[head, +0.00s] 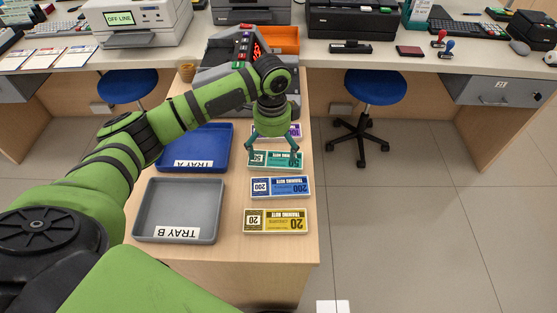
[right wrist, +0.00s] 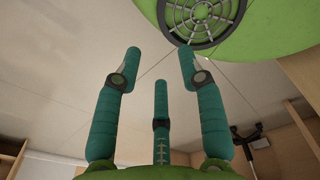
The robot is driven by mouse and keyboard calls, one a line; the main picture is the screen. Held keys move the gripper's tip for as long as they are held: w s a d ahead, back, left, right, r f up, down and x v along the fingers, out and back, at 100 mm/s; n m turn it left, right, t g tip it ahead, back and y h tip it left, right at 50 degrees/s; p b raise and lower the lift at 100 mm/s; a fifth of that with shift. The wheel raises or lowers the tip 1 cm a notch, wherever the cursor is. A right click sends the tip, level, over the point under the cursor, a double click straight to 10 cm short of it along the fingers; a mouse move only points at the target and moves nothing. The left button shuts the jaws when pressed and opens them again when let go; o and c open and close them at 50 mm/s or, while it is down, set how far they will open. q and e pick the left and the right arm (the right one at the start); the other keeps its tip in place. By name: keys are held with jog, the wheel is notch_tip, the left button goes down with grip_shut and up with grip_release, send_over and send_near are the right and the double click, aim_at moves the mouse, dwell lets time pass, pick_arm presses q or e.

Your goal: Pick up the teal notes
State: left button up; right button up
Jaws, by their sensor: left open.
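The teal notes (head: 275,160), a flat bundle marked 50, lie on the wooden table in the right-hand column of note bundles. My left gripper (head: 273,151) is open, pointing down over the teal notes, with its fingers spread toward their two ends. I cannot tell whether the fingers touch the bundle.
Purple notes (head: 292,131) lie behind, partly hidden by my gripper. Blue notes (head: 280,187) and yellow notes (head: 276,221) lie in front. Blue Tray A (head: 222,168) and grey Tray B (head: 140,208), both empty, stand left. A dark machine (head: 213,59) stands at the back.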

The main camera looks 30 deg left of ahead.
aim_at(275, 163)
pick_arm(q)
jog(key=f, duration=0.5)
jog(key=shift+w+d+f+p, duration=0.1)
jog(key=shift+d+p, duration=0.1)
jog(key=shift+p, duration=0.1)
jog(key=shift+f, duration=0.25)
jog(key=c, duration=1.1)
pick_arm(e)
jog(key=shift+w+a+r, duration=0.2)
jog(key=shift+w+r, duration=0.15)
jog(key=shift+r, duration=0.05)
